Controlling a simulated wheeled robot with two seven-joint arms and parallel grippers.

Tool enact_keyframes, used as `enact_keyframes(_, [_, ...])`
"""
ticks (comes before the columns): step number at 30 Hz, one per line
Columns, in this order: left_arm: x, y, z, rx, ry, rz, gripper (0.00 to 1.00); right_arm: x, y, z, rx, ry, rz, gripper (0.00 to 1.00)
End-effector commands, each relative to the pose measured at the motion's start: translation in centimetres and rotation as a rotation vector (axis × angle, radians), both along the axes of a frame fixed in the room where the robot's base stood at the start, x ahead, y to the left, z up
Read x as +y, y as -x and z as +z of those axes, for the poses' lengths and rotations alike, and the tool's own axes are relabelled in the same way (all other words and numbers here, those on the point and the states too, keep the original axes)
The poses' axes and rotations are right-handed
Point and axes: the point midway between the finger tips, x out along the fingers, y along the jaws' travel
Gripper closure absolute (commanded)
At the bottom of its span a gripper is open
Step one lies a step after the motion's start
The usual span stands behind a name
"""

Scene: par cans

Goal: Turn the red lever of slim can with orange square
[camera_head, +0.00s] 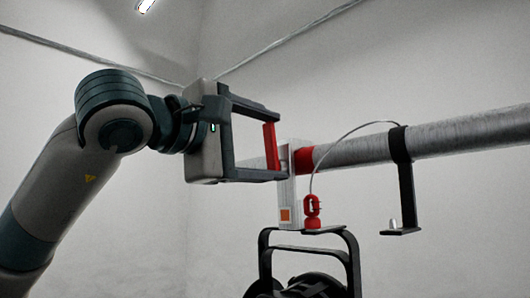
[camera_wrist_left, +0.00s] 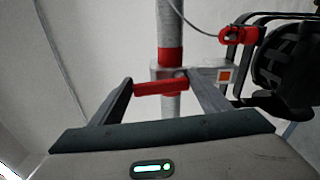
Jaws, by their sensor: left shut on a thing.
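The slim can (camera_head: 310,287) hangs from a clamp (camera_head: 288,190) on a metal pipe; the clamp carries an orange square (camera_head: 285,215). The red lever (camera_head: 270,147) stands near upright, slightly tilted, at the left of the clamp. My left gripper (camera_head: 280,146) comes in from the left, one finger above and one below the lever, shut on it. In the left wrist view the lever (camera_wrist_left: 161,87) spans between the two fingers, with the orange square (camera_wrist_left: 224,76) to its right. My right gripper is not in view.
The pipe (camera_head: 460,133) runs to the right, with a red band (camera_head: 304,160) beside the clamp. A thin safety cable (camera_head: 335,146) runs from a red clip (camera_head: 312,212) to a black bracket (camera_head: 405,185). Free room lies below my left arm.

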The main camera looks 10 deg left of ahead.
Motion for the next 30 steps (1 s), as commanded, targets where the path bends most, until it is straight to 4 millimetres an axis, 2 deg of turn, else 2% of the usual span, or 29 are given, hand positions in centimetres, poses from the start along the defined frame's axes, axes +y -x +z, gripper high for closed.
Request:
enact_keyframes(18, [-0.1, 0.08, 0.04, -0.041, -0.051, 0.006, 0.7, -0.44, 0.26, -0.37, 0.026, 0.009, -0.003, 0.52])
enact_keyframes(19, [-0.1, 0.08, 0.04, -0.04, -0.05, 0.006, 0.27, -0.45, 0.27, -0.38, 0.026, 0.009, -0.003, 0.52])
enact_keyframes(21, [-0.1, 0.08, 0.03, -0.04, -0.05, 0.005, 0.11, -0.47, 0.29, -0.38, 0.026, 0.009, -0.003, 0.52])
enact_keyframes(30, [-0.13, 0.11, -0.03, -0.039, -0.051, 0.005, 0.11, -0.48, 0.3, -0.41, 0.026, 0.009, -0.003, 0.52])
